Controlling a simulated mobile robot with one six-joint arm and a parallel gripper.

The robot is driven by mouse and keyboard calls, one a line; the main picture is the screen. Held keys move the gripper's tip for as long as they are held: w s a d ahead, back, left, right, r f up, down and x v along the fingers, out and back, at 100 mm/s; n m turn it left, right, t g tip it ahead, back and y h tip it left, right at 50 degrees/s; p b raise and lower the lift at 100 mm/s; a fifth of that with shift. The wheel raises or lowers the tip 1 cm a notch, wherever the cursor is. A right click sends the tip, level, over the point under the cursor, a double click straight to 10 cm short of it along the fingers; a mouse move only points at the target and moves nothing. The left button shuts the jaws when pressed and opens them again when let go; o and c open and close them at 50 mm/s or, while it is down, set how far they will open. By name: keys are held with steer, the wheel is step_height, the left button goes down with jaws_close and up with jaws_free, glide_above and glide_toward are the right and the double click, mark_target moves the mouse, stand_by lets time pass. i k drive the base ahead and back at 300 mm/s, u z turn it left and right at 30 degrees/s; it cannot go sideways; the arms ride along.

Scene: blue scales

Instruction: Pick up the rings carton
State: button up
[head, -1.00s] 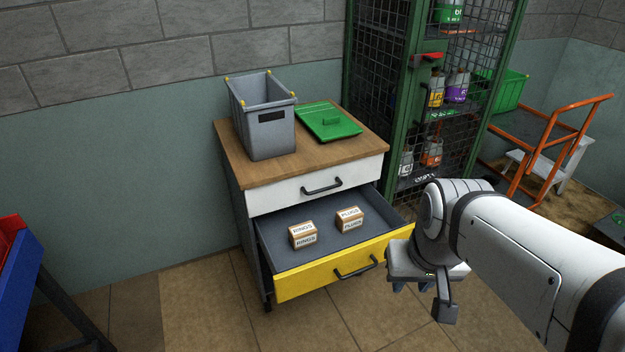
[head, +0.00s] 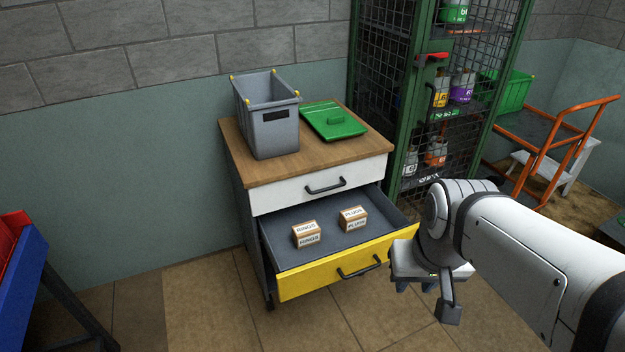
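The rings carton (head: 307,235) is a small brown box with white labels reading RINGS. It sits in the open yellow-fronted drawer (head: 335,277), toward the left. The plugs carton (head: 353,219), a similar box, stands to its right and a little farther back, apart from it. My gripper (head: 428,290) is to the right of the drawer front, outside the drawer and apart from both cartons. It is seen from the side and partly covered by my arm, so its finger gap is unclear.
On the wooden cabinet top stand a grey bin (head: 268,130) and a green lid (head: 333,121). The drawer above (head: 318,185) is closed. A green mesh cage (head: 385,80) with bottles stands right of the cabinet. An orange trolley (head: 560,150) is farther right. Floor in front is clear.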

mark_target(303, 234)
steer(key=z, duration=1.8)
steer(key=i, duration=1.65)
steer(key=u, duration=1.1)
steer(key=k, duration=0.1)
steer(key=u, duration=2.6)
steer(key=i, duration=0.4)
steer(key=u, duration=0.05)
